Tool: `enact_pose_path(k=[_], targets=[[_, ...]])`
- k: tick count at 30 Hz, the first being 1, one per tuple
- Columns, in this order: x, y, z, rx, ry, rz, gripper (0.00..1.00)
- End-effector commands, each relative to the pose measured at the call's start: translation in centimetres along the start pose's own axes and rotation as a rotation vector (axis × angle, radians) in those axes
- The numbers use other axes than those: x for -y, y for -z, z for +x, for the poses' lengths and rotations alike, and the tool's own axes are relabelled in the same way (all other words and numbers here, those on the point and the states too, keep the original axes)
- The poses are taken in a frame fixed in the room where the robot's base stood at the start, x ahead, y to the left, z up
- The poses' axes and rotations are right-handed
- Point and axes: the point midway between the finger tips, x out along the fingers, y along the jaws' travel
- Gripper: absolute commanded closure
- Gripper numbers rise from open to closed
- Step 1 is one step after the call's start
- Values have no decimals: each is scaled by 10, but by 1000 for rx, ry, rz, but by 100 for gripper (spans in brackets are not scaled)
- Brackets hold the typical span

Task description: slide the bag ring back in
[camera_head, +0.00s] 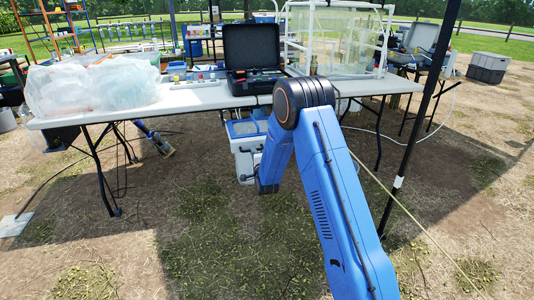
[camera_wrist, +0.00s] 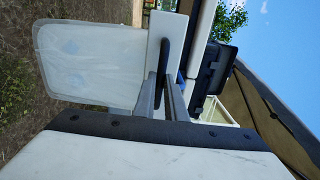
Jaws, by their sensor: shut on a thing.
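In the wrist view, my gripper (camera_wrist: 164,88) is shut at a dark upright handle on a white strip. I take this strip to be the bag ring (camera_wrist: 152,65). A pale, translucent bag (camera_wrist: 90,62) with faint bluish patches extends from it to the left, over the ground in this tilted view. The exact grip contact is partly hidden by the fingers. In the head view, my blue arm bends down in front of the table, and my gripper cannot be made out. A white and blue unit (camera_head: 247,152) is below the table edge, partly behind my arm.
A long white table (camera_head: 200,97) carries clear plastic bags (camera_head: 92,86), an open black case (camera_head: 251,52) and a clear box with a white frame (camera_head: 335,42). A dark canopy pole (camera_head: 420,120) stands right of my arm. The ground at front left is open.

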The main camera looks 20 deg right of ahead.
Motion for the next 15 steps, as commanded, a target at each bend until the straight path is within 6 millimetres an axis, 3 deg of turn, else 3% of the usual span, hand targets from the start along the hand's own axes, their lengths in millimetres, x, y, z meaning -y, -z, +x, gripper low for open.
enact_pose_path(k=[15], targets=[[-1, 0, 50, 0, -1, 0, 100]])
